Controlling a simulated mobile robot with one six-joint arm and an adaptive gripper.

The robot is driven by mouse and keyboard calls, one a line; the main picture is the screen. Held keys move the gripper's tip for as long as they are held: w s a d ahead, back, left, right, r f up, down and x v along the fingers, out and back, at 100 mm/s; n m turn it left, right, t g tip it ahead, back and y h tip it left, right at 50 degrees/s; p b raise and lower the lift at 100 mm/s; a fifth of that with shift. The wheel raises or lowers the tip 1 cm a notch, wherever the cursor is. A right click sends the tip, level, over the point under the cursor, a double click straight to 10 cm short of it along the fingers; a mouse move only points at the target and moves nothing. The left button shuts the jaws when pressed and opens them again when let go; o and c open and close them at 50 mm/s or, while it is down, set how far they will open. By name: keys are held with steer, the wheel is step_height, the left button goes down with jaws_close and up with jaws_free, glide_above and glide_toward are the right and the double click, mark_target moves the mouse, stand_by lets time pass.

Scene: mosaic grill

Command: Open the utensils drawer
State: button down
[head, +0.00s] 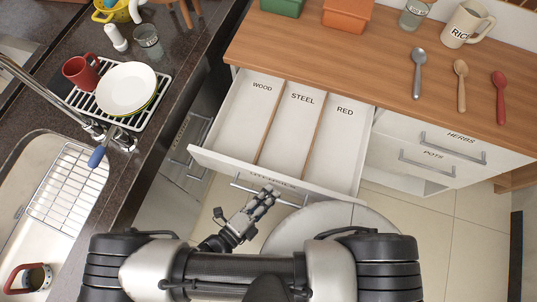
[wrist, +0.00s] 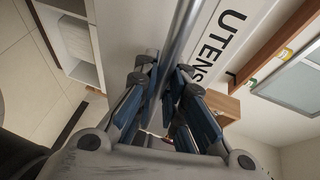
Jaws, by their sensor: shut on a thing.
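The utensils drawer (head: 225,162) is pulled well out from the wooden-topped counter in the head view. Its inside shows empty compartments labelled WOOD, STEEL and RED. Its front, with part of the word UTENSILS, shows in the wrist view. The metal bar handle (wrist: 184,35) runs between the fingers of my gripper (wrist: 160,75). My gripper (head: 268,192) is shut on this handle at the drawer front. The fingers hide part of the handle in the head view.
Closed HERBS and POTS drawers (head: 430,150) are at right. Steel, wooden and red spoons (head: 460,85) lie on the wooden counter (head: 390,60). A dark counter with dish rack (head: 95,105) and sink (head: 40,225) is at left. Tiled floor lies below.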

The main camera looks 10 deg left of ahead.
steer(key=shift+a, duration=0.1)
steer(key=c, duration=1.9)
jaws_free()
steer(key=v, duration=1.2)
